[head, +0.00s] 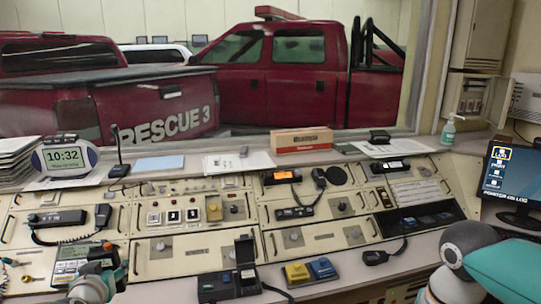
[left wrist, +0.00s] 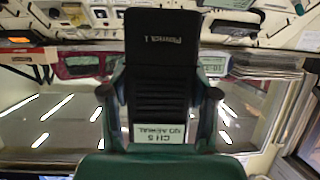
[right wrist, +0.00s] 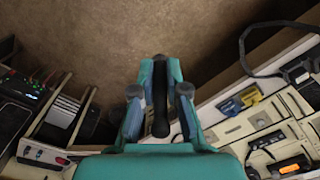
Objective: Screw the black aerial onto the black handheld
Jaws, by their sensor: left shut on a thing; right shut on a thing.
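The black handheld (left wrist: 160,65) is held in my left gripper (left wrist: 160,100), with a finger on either side of its body. Its small pale screen (left wrist: 158,134) reads "CH 5 NO AERIAL", upside down in the left wrist view. The black aerial (right wrist: 160,100) is a slim dark rod between the fingers of my right gripper (right wrist: 160,95), apart from the handheld. The right gripper is outside the head view.
A black charger (head: 230,278) and a blue and yellow pair of boxes (head: 311,271) stand on the console's front ledge. A corded handset (head: 376,257) lies to their right. A monitor (head: 508,180) stands at far right. Brown floor (right wrist: 120,35) shows beyond the aerial.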

